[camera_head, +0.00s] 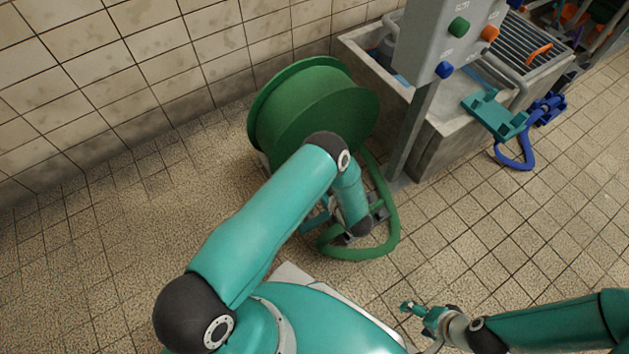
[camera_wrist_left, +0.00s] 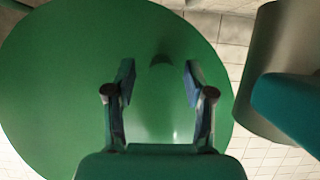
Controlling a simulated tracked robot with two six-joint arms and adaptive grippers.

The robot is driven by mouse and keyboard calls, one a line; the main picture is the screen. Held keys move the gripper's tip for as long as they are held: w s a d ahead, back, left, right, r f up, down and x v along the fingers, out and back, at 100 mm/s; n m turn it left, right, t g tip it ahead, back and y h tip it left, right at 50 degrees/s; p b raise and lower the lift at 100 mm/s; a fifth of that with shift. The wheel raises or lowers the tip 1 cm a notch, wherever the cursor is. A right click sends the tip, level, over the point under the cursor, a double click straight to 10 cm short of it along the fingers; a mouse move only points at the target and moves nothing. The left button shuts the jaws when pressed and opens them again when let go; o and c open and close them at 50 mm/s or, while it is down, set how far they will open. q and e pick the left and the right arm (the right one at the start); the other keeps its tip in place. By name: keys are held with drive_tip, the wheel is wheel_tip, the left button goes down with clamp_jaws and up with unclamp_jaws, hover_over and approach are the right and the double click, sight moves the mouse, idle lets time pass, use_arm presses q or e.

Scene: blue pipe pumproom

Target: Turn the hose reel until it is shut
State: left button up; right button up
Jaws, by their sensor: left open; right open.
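The green hose reel (camera_head: 315,105) stands on the floor against the tiled wall in the head view. Its round green side fills much of the left wrist view (camera_wrist_left: 60,80). A small darker green knob or bump (camera_wrist_left: 161,60) shows on that side, between my left fingertips. My left gripper (camera_wrist_left: 158,75) is open and faces the reel; no contact is visible. In the head view it is mostly hidden behind my left forearm. My right gripper (camera_head: 420,326) is open and empty at lower right, well away from the reel.
A green hose (camera_head: 392,225) loops on the floor in front of the reel. A grey post panel (camera_head: 440,45) with coloured knobs and a concrete basin (camera_head: 440,140) stand to the right. Tiled floor at left is clear.

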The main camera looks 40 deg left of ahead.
use_arm(q)
drive_tip(key=shift+w+a+f, duration=0.1)
drive_tip(key=shift+a, duration=0.1)
clamp_jaws()
drive_tip(key=shift+a, duration=0.2)
drive_tip(key=shift+w+d, duration=0.2)
drive_tip(key=shift+d, duration=0.05)
